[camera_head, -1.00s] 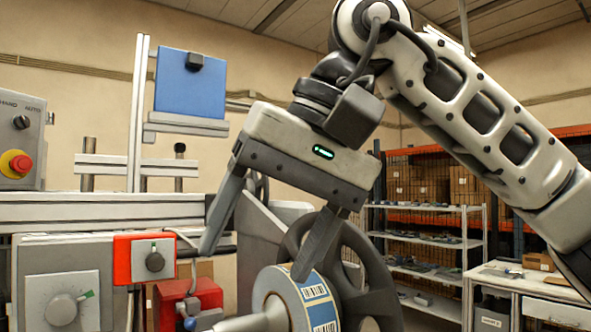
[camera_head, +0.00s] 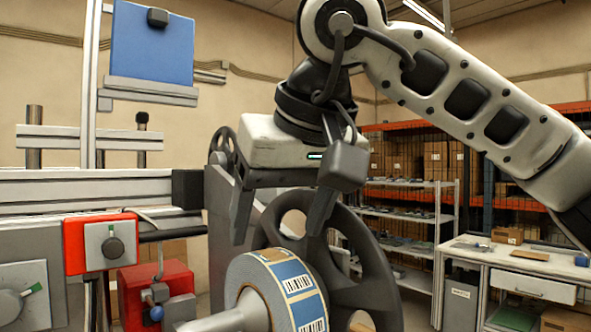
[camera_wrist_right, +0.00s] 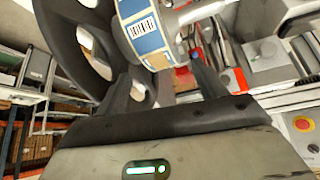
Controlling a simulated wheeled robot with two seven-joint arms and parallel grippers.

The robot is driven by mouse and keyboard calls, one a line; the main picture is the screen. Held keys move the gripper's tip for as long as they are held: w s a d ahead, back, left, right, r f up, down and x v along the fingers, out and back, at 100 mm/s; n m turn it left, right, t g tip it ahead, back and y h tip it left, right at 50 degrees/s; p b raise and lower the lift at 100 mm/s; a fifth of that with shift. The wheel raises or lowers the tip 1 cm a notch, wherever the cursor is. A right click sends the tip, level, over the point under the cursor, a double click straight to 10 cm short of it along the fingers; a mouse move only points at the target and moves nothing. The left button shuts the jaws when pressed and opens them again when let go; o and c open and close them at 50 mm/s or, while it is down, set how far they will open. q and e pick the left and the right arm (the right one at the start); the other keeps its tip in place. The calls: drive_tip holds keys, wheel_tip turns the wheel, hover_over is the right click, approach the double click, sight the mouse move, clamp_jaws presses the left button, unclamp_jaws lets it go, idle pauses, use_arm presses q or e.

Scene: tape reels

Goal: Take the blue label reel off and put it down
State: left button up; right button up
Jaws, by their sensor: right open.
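The blue label reel (camera_head: 303,283), a roll with blue and white barcode labels around its rim, sits on a light grey spindle (camera_head: 215,322) in front of a dark spoked wheel (camera_head: 350,262). My right gripper (camera_head: 279,235) hangs above the reel, fingers pointing down and spread apart. Nothing is between the fingers. In the right wrist view the reel (camera_wrist_right: 143,35) lies just beyond the open fingertips (camera_wrist_right: 163,75). Whether a finger touches the wheel cannot be told. My left gripper is not in view.
A red control box (camera_head: 84,243) with a knob and a red block (camera_head: 157,290) stand left of the spindle. A blue panel (camera_head: 150,50) is mounted above the machine's rail. Shelving (camera_head: 412,215) and a white workbench (camera_head: 520,268) stand behind at right.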

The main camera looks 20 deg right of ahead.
sight(270, 254)
drive_tip(key=shift+x, duration=2.4)
drive_tip(key=shift+w, duration=0.1)
drive_tip(key=shift+r, duration=0.1)
drive_tip(key=c, duration=1.5)
